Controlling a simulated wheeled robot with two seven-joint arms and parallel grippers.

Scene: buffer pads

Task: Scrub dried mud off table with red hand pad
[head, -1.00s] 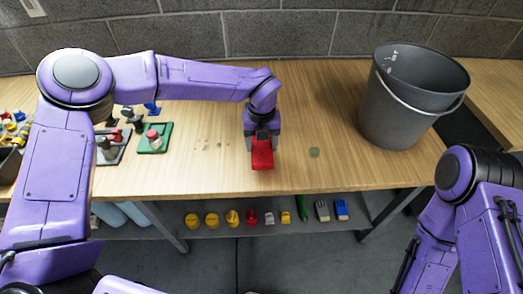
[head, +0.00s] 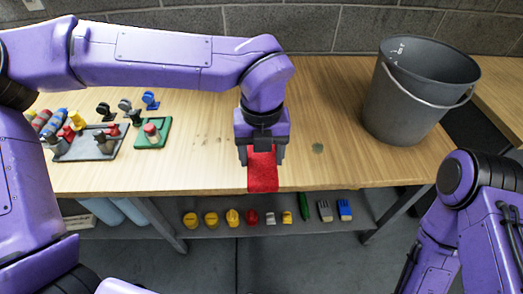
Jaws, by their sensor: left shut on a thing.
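My left gripper (head: 262,155) is shut on the red hand pad (head: 262,174), over the front middle of the wooden table (head: 340,174). The pad reaches from between the fingers to near the table's front edge. I cannot tell whether it touches the table top. Faint brown mud specks (head: 205,139) lie on the table left of the gripper. A small greenish-grey patch (head: 318,148) lies on the table right of the gripper. My right gripper is not in view; only part of the right arm shows at lower right.
A large grey bucket (head: 408,105) stands at the back right. At left are a green tray (head: 152,144), a grey tray (head: 78,151) and bottles. A shelf (head: 285,227) below holds several yellow and red items and brushes. The table between gripper and bucket is mostly clear.

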